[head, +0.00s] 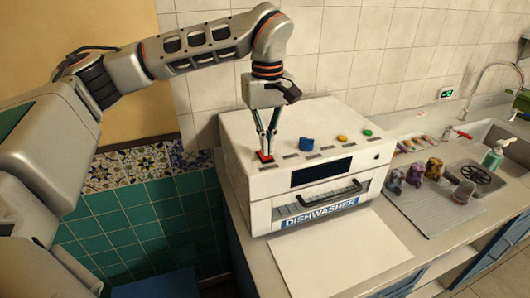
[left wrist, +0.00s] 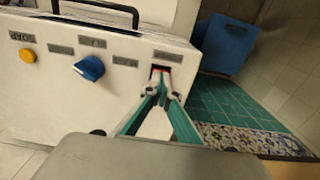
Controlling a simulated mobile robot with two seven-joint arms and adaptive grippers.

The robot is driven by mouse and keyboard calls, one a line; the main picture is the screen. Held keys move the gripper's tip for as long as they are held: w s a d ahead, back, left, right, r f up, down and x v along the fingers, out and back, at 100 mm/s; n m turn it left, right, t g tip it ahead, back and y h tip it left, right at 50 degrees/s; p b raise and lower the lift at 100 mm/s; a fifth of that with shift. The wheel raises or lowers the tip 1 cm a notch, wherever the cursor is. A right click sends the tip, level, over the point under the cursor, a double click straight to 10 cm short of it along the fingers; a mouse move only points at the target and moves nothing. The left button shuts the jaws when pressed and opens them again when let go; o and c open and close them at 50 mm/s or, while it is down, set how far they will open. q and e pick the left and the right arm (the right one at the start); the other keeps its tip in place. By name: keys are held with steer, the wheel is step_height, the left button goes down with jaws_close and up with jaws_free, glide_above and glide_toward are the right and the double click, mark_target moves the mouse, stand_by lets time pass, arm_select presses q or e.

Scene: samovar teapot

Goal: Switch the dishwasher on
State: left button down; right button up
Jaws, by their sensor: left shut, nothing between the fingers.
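The white dishwasher (head: 262,195) stands on the counter at the middle of the head view. A small red switch (head: 265,157) sits at the left end of its sloped top panel. My left gripper (head: 266,150) points down with its fingertips together, at the red switch and partly covering it. In the left wrist view, the closed fingertips (left wrist: 164,86) are right at the switch's slot (left wrist: 160,68), with a bit of red showing. I cannot tell whether they press it or which way it is set. My right gripper is not in view.
A blue knob (head: 306,144), a yellow button (head: 342,139) and a green button (head: 367,133) share the panel. A white sheet or mat (head: 340,255) lies in front. Cups stand on a drying mat (head: 425,210) beside the sink (head: 495,140) at right.

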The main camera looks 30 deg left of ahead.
arm_select(q)
steer(key=shift+f, duration=0.55)
steer(key=shift+r+p, duration=0.35)
steer(key=shift+r, duration=3.2)
